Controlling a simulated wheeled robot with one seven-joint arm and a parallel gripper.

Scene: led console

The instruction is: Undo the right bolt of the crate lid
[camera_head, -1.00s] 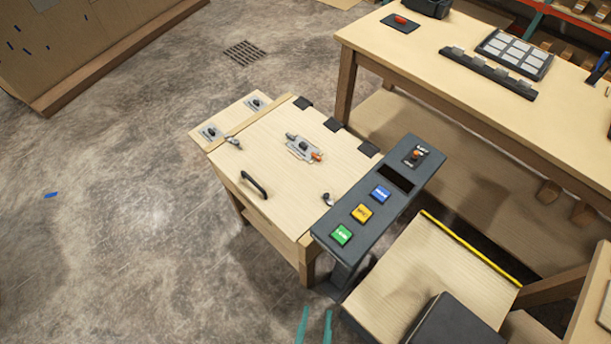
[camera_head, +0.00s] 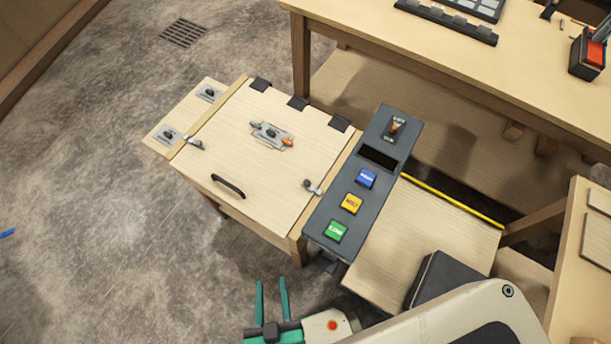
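The crate lid (camera_head: 225,145) is a pale wooden panel, lying shut, with a black handle (camera_head: 229,186) near its front edge. The right bolt (camera_head: 313,187) is a small grey metal piece with a dark knob at the lid's right edge, beside the grey console. A similar left bolt (camera_head: 194,144) sits at the lid's left edge. My gripper (camera_head: 271,282) has teal fingers spread apart with nothing between them. It is at the bottom of the view, in front of the crate and below the right bolt in the picture, touching neither.
The grey console (camera_head: 340,205) with coloured buttons and an orange-tipped switch stands close against the lid's right side. A metal latch (camera_head: 272,134) with an orange tip is mid-lid. A workbench (camera_head: 390,55) stands behind. Open floor (camera_head: 100,230) lies to the left.

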